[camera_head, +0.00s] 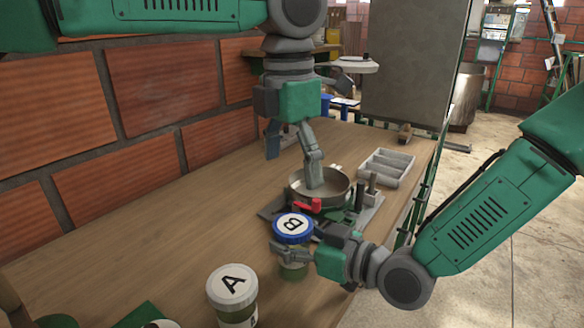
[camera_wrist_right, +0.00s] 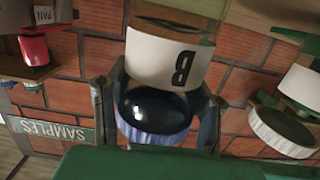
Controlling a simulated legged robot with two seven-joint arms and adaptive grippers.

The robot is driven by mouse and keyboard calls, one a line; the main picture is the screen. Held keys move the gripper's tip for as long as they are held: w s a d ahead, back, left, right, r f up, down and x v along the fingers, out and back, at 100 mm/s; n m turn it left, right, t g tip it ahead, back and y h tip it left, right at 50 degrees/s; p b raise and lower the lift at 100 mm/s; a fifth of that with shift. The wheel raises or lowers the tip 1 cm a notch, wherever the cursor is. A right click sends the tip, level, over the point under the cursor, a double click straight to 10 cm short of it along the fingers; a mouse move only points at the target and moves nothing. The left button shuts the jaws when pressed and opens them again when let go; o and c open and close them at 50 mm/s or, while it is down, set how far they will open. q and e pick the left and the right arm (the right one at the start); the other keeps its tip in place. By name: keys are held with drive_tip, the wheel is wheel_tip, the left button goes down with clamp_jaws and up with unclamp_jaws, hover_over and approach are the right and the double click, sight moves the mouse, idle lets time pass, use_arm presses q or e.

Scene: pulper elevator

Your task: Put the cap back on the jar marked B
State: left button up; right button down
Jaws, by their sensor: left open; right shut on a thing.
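The jar marked B (camera_head: 293,269) stands near the front of the bench. Its blue cap (camera_head: 293,227), with a white B disc on top, sits over its mouth; I cannot tell how firmly it is seated. The right wrist view shows the jar's B label (camera_wrist_right: 165,62) upside down and the blue cap rim (camera_wrist_right: 155,135) between my fingers. My left gripper (camera_head: 293,150) is open and empty, pointing down at the metal pan, one finger in front of it.
A jar marked A (camera_head: 232,288) with a white lid stands front left. The metal pan (camera_head: 338,201) on a scale with a red part is behind jar B. A grey compartment tray (camera_head: 387,167) lies at the back right. A brick wall bounds the left. The middle left bench is clear.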

drive_tip(key=c, duration=0.6)
unclamp_jaws()
drive_tip(key=v, duration=1.2)
